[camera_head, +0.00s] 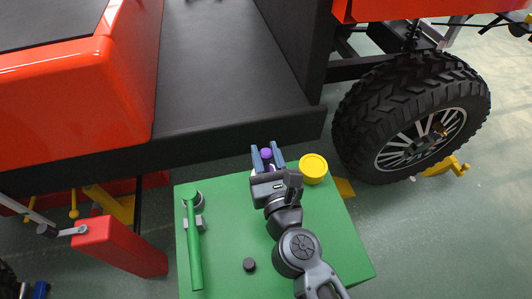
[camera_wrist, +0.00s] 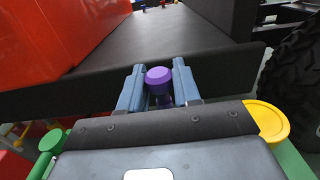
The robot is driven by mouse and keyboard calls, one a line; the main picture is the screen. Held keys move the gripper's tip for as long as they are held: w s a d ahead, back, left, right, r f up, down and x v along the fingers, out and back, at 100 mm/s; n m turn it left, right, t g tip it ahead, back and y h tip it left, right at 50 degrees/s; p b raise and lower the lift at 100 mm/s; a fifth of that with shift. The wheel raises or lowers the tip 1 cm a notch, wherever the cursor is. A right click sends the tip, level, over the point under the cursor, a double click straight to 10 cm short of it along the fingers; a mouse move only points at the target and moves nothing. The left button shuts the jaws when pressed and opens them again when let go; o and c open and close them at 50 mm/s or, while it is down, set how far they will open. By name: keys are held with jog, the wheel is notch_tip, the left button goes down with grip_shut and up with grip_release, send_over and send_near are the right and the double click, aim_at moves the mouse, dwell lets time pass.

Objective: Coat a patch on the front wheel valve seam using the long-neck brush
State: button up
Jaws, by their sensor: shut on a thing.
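My gripper (camera_head: 267,154) is over the far part of the green table (camera_head: 340,245). Its two blue-grey fingers are closed on a purple round-topped piece (camera_wrist: 158,78), which also shows in the head view (camera_head: 266,153). The lower part of that piece is mostly hidden, and I cannot tell if it is the brush. A long green handled tool (camera_head: 194,245) lies on the table's left side, with grey fittings near its far end. The front wheel (camera_head: 410,110) stands to the right, apart from my gripper, with a dark treaded tyre and grey spokes. I cannot make out the valve seam.
A yellow round container (camera_head: 313,168) stands just right of my gripper. A small black knob (camera_head: 249,264) is on the near table. The cart's dark sill (camera_head: 225,138) runs close behind the table. A red post (camera_head: 120,247) stands left. Floor is open at right.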

jog(key=shift+f, duration=0.1)
dwell(0.5)
notch_tip(320, 180, up, 7)
jog(key=p, duration=0.7)
jog(key=shift+d, duration=0.1)
dwell(0.7)
